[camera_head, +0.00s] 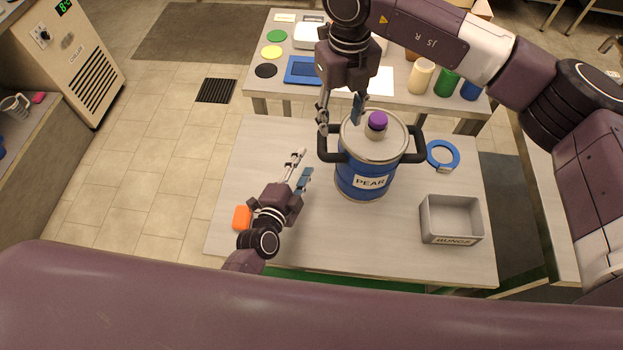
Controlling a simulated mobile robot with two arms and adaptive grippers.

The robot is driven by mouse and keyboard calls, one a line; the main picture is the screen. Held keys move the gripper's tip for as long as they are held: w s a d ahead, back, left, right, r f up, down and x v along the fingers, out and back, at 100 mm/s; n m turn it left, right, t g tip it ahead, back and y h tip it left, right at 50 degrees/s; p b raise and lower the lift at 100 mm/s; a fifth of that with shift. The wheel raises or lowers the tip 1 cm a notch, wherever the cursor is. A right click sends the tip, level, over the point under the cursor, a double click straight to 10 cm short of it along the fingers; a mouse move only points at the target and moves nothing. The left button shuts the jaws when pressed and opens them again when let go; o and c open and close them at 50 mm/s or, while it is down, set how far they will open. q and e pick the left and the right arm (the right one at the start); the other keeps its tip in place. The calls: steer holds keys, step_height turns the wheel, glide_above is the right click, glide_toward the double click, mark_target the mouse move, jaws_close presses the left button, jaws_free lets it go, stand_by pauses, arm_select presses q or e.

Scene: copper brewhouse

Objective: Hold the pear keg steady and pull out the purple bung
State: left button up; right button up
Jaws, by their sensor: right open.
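The blue keg (352,178) labelled PEAR stands upright on the near table, with a pale lid and a dark handle on each side. The purple bung (377,120) sits in the neck on top of the lid. My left gripper (304,161) is open and empty to the left of the keg, apart from it. My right gripper (340,124) is open and comes down from above. Its fingers overlap the left handle (328,152) and the lid's left edge in the picture, left of the bung. I cannot tell whether it touches the keg.
A grey BUNGS box (451,220) and a blue ring (443,154) are right of the keg. An orange item (242,218) lies at the table's left edge. The near table's front middle is clear.

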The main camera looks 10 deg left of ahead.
mark_target(324, 145)
arm_select(q)
steer(key=s+d+r+m+t, duration=0.1)
steer(key=s+r, duration=0.1)
steer(key=s+d+r+m+t, duration=0.1)
steer(key=s+r, duration=0.1)
steer(key=s, duration=0.1)
steer(key=s+d+r+m+t+y, duration=0.1)
steer(key=s+r, duration=0.1)
steer(key=s, duration=0.1)
steer(key=shift+s+d+r+m, duration=0.2)
steer(key=shift+d+r+m, duration=0.1)
steer(key=shift+r, duration=0.1)
steer(key=shift+w+r, duration=0.15)
steer(key=shift+w, duration=0.1)
steer(key=w, duration=0.3)
steer(key=w+d, duration=0.1)
steer(key=w, duration=0.7)
steer(key=shift+w+d, duration=0.1)
steer(key=shift+d, duration=0.25)
jaws_close()
steer(key=shift+f, duration=0.5)
